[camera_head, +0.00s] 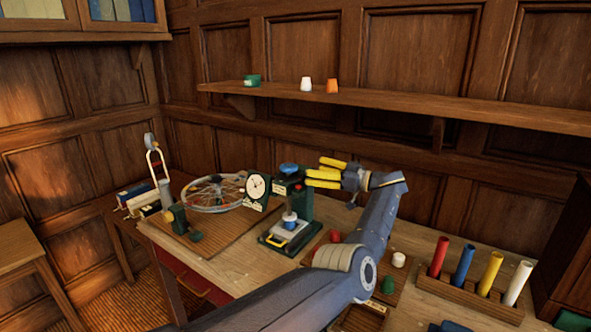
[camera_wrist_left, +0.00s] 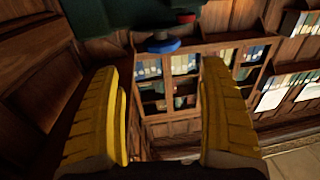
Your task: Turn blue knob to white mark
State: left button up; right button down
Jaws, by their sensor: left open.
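A dark green machine (camera_head: 302,207) stands on the workbench, with a blue knob (camera_head: 289,169) on its top and another blue part lower on its front. My left gripper (camera_head: 314,172) is open, its yellow fingers pointing left just beside the machine's upper part. In the left wrist view the gripper (camera_wrist_left: 164,95) is empty, and a flat blue disc (camera_wrist_left: 163,46) shows beyond the fingertips, near the dark green body; I cannot tell which blue part it is. I cannot make out a white mark on the machine. My right gripper is not in view.
A white dial (camera_head: 257,187) and a spoked wheel (camera_head: 214,193) stand left of the machine. A rack (camera_head: 467,296) with coloured cylinders is at the right. A red piece (camera_head: 335,236) and a white piece (camera_head: 398,259) sit near my arm. A wall shelf (camera_head: 430,107) runs behind.

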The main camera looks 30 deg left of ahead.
pick_arm(q)
jog(key=shift+d+f, duration=0.25)
jog(key=shift+d, duration=0.25)
jog(key=shift+d+f, duration=0.2)
jog(key=shift+d, duration=0.3)
